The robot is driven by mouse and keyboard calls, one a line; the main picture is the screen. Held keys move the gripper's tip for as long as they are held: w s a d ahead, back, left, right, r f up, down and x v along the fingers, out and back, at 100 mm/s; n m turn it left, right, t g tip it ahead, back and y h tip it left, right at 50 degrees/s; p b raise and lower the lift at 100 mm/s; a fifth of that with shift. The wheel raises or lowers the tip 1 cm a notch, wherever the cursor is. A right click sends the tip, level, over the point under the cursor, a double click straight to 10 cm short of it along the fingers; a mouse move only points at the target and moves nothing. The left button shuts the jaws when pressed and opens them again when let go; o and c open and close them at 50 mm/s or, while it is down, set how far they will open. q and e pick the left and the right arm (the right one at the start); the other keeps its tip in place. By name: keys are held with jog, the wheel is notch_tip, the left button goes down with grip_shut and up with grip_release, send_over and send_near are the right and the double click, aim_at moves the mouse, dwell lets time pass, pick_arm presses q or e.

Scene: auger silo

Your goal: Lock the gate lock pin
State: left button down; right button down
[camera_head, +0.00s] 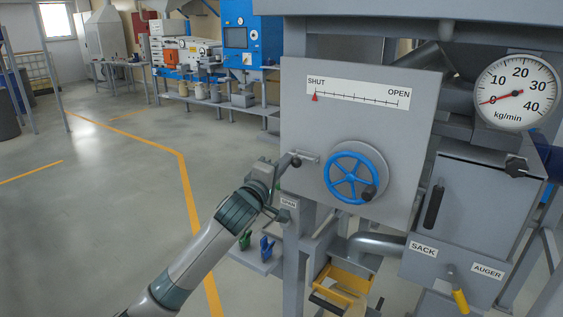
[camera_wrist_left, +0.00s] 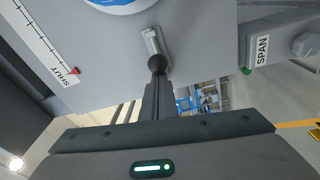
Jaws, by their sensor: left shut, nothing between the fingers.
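The gate lock pin (camera_head: 308,157) is a short metal pin with a black ball knob, on the grey gate panel (camera_head: 400,140) left of the blue handwheel (camera_head: 338,191). In the left wrist view its black knob (camera_wrist_left: 157,62) is straight ahead, with its metal bracket (camera_wrist_left: 151,41) behind it. My left gripper (camera_head: 286,164) is at the knob's left side. In the left wrist view its fingers (camera_wrist_left: 157,82) are shut with nothing between them, tips right at the knob; I cannot tell whether they touch it. My right gripper is not in view.
The gate scale's red pointer (camera_head: 315,97) stands at SHUT. A kg/min dial (camera_head: 518,92) is at upper right. Below are a SPAN label (camera_head: 288,203), a small shelf (camera_head: 252,260) with green and blue clips, and a yellow-handled lever (camera_head: 460,299). The floor at left is clear.

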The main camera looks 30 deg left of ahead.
pick_arm(q)
jog(key=shift+d, duration=1.3)
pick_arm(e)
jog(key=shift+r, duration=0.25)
pick_arm(q)
jog(key=shift+a, duration=0.1)
